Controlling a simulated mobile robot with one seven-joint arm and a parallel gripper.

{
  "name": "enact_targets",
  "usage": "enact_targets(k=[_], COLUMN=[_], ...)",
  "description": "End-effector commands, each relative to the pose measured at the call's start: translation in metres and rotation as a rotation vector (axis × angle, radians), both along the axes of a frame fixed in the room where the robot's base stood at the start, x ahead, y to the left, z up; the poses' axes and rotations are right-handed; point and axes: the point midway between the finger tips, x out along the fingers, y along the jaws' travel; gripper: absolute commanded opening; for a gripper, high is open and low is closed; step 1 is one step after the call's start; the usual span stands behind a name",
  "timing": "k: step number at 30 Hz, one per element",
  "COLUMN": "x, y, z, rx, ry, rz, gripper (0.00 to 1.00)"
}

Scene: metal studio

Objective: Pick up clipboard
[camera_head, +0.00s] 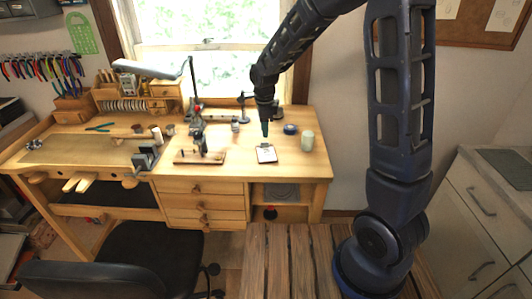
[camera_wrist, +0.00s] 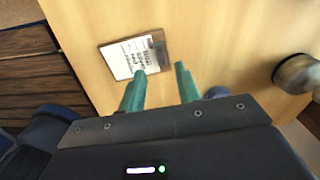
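The clipboard (camera_head: 266,154) is small, with a white sheet and a brown edge, and lies flat on the right part of the wooden workbench. In the wrist view the clipboard (camera_wrist: 134,55) shows printed text on its sheet, left of the picture's middle. My gripper (camera_head: 265,132) points down just above it in the head view. In the wrist view my gripper's teal fingers (camera_wrist: 161,70) are spread apart with nothing between them.
A pale green jar (camera_head: 307,140) and a dark blue round item (camera_head: 290,129) stand right of the clipboard. A small stand on a wooden base (camera_head: 200,157) is to its left. The bench (camera_head: 305,170) is bare around the clipboard's front and right.

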Motion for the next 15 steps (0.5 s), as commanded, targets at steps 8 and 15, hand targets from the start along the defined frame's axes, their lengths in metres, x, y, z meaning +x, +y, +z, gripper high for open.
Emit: enact_targets(k=[8, 15], x=[0.001, 0.001], y=[-0.001, 0.000], z=[-0.027, -0.051], rx=[-0.001, 0.000], ry=[0.003, 0.000], rz=[0.000, 0.001], gripper=[0.33, 0.33])
